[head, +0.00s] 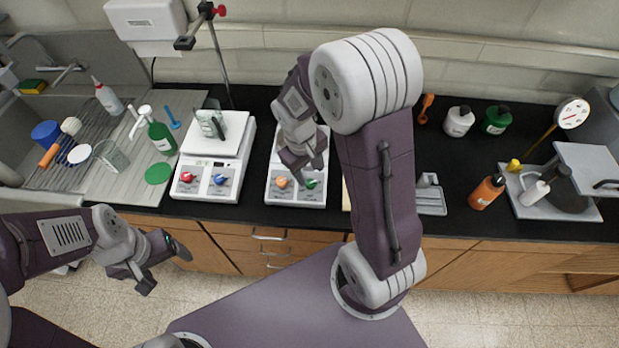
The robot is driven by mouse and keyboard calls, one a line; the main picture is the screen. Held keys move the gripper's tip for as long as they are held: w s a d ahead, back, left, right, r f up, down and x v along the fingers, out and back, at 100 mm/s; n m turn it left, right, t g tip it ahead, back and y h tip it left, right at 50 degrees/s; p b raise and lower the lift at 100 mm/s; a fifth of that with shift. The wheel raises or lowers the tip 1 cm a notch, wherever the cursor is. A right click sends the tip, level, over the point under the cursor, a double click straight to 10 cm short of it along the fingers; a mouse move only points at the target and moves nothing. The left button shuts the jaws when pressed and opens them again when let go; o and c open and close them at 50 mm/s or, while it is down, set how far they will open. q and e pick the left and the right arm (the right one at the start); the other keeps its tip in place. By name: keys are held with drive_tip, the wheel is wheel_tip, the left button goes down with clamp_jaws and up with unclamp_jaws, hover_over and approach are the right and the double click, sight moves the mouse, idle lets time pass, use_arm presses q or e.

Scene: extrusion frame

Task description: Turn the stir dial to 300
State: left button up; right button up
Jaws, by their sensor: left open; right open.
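A white hotplate-like unit (267,190) stands on the black bench at centre, with an orange dial (282,182) and a green dial (312,184) on its front panel. A second white unit (183,190) to its left has a red dial (187,177) and a blue dial (220,180), with a glass beaker (208,122) on its plate. Dial labels and settings are too small to read. My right gripper (304,172) is open, pointing down just above the centre unit's panel, close to both dials; contact cannot be told. My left gripper (168,265) is open and empty in front of the bench.
A clamp stand (218,50) rises behind the left unit. A green wash bottle (160,135) and a sink (75,115) are further left. My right arm hides part of the bench.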

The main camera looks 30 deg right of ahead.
sight(310, 182)
drive_tip(key=f, duration=0.2)
drive_tip(key=w+f, duration=0.1)
drive_tip(key=f, duration=0.1)
drive_tip(key=shift+f, duration=0.4)
drive_tip(key=shift+s+d+f, duration=0.1)
drive_tip(key=shift+d+f, duration=0.05)
drive_tip(key=shift+f, duration=0.05)
drive_tip(key=shift+s+d+f, duration=0.1)
drive_tip(key=shift+s+d, duration=0.05)
clamp_jaws()
use_arm(q)
drive_tip(key=shift+w+a, duration=0.15)
drive_tip(key=shift+w, duration=0.05)
